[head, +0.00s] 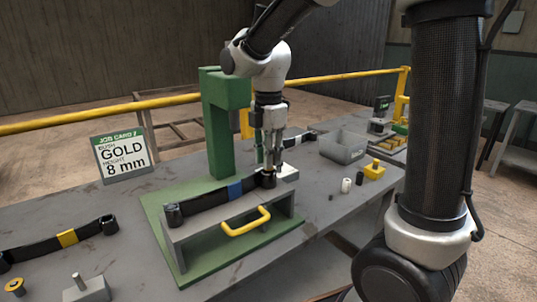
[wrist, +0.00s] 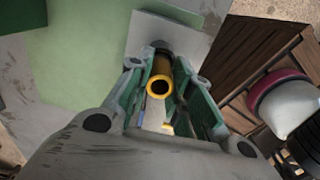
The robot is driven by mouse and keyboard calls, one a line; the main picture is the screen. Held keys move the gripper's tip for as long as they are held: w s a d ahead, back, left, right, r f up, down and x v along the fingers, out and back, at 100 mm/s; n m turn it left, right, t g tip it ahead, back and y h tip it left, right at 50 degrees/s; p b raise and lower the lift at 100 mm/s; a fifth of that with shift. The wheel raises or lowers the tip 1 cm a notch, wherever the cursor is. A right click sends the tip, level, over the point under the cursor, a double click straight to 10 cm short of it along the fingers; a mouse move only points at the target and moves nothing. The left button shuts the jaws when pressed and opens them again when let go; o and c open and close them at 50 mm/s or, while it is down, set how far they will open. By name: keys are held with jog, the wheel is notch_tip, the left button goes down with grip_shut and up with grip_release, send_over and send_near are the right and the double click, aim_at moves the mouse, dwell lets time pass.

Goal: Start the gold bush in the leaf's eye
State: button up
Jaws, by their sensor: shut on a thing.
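The gold bush (wrist: 160,82) is a hollow gold tube, shown in the wrist view between the green-lined fingers of my gripper (wrist: 158,66). My gripper is shut on it. In the head view my gripper (head: 270,160) points down, directly over the right-hand eye (head: 268,180) of the dark leaf (head: 205,201) with a blue band. The leaf lies on a grey block on the green press base (head: 160,217). The bush is mostly hidden by the fingers in the head view. I cannot tell whether its lower end is in the eye or just above it.
A green press column (head: 218,130) stands close behind my gripper. A yellow handle (head: 246,221) is in front of the block. A job card (head: 123,157) reads gold, height 8 mm. Another leaf (head: 60,240) lies left; a grey bin (head: 343,146) and small bushes stand right.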

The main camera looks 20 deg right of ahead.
jog(key=shift+f, duration=0.8)
jog(key=o, duration=1.4)
jog(key=shift+o, duration=0.2)
notch_tip(320, 180, up, 7)
dwell(0.5)
